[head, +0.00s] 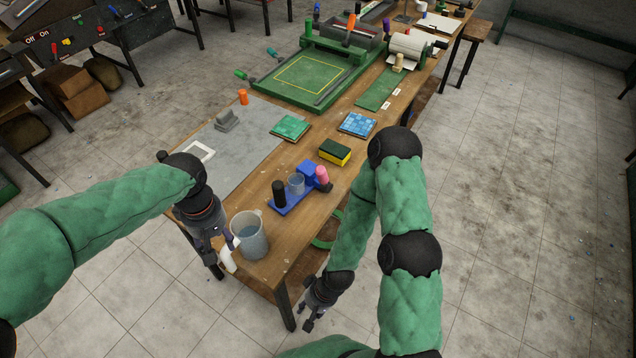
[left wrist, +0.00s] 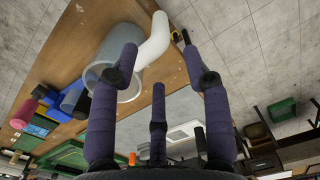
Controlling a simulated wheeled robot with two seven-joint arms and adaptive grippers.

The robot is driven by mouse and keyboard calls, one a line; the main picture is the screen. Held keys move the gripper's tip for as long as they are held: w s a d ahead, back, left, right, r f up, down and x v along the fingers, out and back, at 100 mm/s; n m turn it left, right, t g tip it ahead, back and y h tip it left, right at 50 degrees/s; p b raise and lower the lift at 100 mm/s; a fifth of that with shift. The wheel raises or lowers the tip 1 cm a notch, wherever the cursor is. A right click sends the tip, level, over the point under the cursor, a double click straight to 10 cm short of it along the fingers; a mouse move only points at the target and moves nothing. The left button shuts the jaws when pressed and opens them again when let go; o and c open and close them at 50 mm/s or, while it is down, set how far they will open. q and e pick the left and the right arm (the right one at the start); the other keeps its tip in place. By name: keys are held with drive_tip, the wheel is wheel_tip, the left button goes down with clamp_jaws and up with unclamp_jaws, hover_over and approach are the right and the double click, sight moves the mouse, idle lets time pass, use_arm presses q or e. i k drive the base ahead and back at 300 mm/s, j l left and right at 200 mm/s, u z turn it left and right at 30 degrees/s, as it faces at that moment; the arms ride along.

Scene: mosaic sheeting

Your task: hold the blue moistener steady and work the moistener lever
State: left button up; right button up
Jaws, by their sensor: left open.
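The blue moistener (head: 284,207) stands on the table near its front right end. It has a blue base and block, a black upright cylinder (head: 279,194), a clear cup and a pink knob (head: 323,175). In the left wrist view the moistener (left wrist: 72,98) is at the left, partly behind the jug. My left gripper (head: 226,256) is open beside the grey jug (head: 252,240), with the jug's white handle (left wrist: 152,45) between its fingers. My right gripper (head: 314,318) hangs empty beyond the table's right edge, away from the moistener; its fingers look apart.
The jug stands at the table's near end, just in front of the moistener. A yellow and green sponge (head: 335,152) lies behind the moistener. A blue mosaic tile (head: 357,124) and a green one (head: 290,128) lie farther back, beside a grey sheet (head: 232,147).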

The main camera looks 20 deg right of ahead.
sight(321, 172)
drive_tip(key=l+z, duration=0.15)
drive_tip(key=z, duration=0.2)
drive_tip(key=l+z, duration=0.1)
drive_tip(key=z, duration=0.3)
